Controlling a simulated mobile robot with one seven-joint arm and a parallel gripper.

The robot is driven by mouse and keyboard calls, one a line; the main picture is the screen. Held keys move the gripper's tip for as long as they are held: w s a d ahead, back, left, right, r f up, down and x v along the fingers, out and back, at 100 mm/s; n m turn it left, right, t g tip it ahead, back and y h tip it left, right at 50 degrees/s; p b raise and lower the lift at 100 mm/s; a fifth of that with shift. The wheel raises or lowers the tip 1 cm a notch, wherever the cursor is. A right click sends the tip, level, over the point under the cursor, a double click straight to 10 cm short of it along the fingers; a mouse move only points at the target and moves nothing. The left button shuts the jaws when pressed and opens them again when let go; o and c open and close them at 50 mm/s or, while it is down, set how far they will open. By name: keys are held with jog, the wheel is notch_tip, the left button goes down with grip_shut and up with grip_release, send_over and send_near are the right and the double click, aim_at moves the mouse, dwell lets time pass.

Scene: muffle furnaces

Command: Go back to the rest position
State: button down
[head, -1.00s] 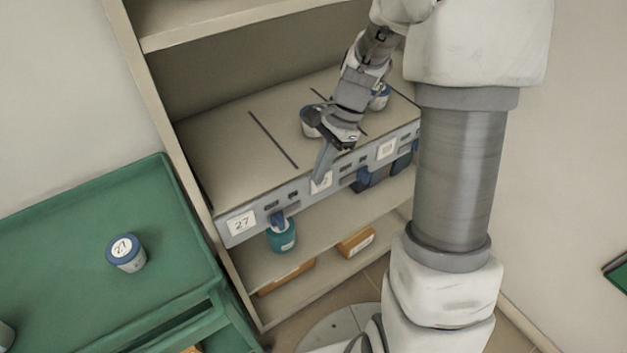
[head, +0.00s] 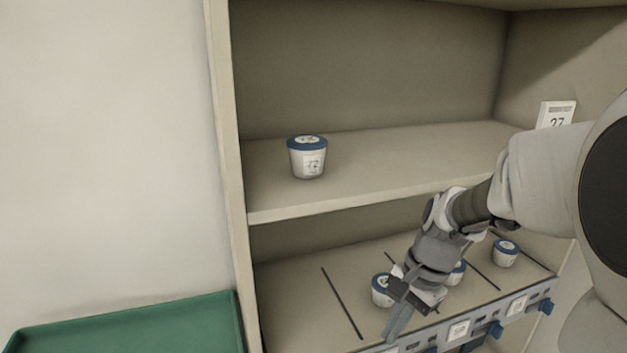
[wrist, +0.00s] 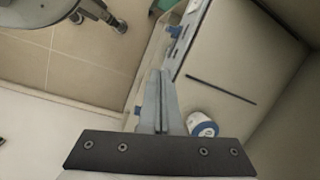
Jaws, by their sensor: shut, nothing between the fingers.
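My gripper (head: 398,322) is shut and empty. In the head view it hangs over the front edge of the lower shelf panel (head: 300,300), with its fingers pointing down. In the wrist view the two fingers (wrist: 160,100) lie together over the panel's front edge. A white cup with a blue lid (head: 380,291) stands on the panel just left of my gripper. A similar cup (wrist: 202,125) stands to the right of the fingers in the wrist view. Another cup (head: 456,273) is partly hidden behind my gripper.
A cup (head: 505,253) stands further right on the panel, beyond a black dividing line. One cup (head: 307,158) stands on the upper shelf (head: 400,160). A card marked 27 (head: 556,115) is at the right wall. A green tray table (head: 130,325) is at lower left.

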jog(key=s+r+n+t+h+p, duration=0.1)
jog(key=s+r+n+t+p, duration=0.1)
jog(key=s+r+n, duration=0.3)
jog(key=s+r+n+t+h+p, duration=0.1)
jog(key=s+r+n+t+p, duration=0.2)
jog(key=s+r, duration=0.4)
notch_tip(320, 180, up, 6)
jog(key=n+p, duration=0.1)
jog(key=n, duration=0.1)
jog(key=shift+s+f+n+t+h, duration=0.2)
jog(key=shift+s+n+t+h, duration=0.1)
jog(key=shift+h, duration=0.1)
jog(key=shift+a, duration=0.25)
